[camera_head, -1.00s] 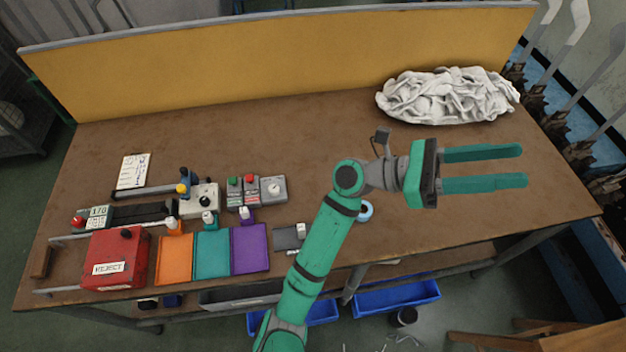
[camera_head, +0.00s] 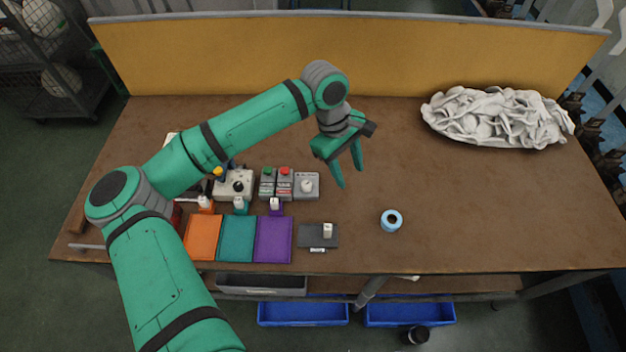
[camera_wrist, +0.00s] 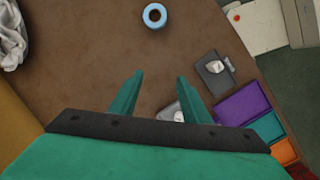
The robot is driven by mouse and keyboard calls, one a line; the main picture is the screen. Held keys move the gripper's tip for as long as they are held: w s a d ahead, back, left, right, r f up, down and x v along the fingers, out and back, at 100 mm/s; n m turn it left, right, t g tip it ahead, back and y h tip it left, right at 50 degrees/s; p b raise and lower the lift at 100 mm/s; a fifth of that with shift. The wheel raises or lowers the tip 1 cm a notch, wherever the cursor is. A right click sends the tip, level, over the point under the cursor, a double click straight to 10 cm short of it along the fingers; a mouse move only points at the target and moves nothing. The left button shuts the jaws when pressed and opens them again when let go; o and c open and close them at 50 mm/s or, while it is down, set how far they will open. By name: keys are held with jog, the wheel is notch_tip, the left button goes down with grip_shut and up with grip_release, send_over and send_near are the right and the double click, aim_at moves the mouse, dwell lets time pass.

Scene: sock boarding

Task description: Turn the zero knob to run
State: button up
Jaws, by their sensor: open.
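A small grey box (camera_head: 312,193) with a white knob (camera_head: 306,186) stands at the right end of the row of control boxes. A pale box (camera_head: 234,184) with a dark knob stands further left, partly behind my arm. Labels are too small to read, so I cannot tell which is the zero knob. My gripper (camera_head: 349,177) is open and empty, pointing down to the right of the grey box and apart from it. In the wrist view, the fingers (camera_wrist: 160,78) are spread, and the grey box with its white knob (camera_wrist: 178,116) shows partly between them.
Two boxes with green (camera_head: 267,171) and red (camera_head: 285,171) buttons stand left of the grey box. Orange, teal and purple (camera_head: 273,240) panels and a dark grey box (camera_head: 315,240) lie in front. A blue ring (camera_head: 391,221) and white cloth pile (camera_head: 497,117) lie right. The middle right is clear.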

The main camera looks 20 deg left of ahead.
aim_at(306, 184)
jog(key=a+y, duration=0.3)
jog(key=a, duration=0.8)
notch_tip(306, 184, down, 9)
jog(key=shift+a, duration=0.15)
jog(key=shift+d+f, duration=0.2)
jog(key=shift+f, duration=0.35)
jog(key=shift+a, duration=0.15)
jog(key=c, duration=1)
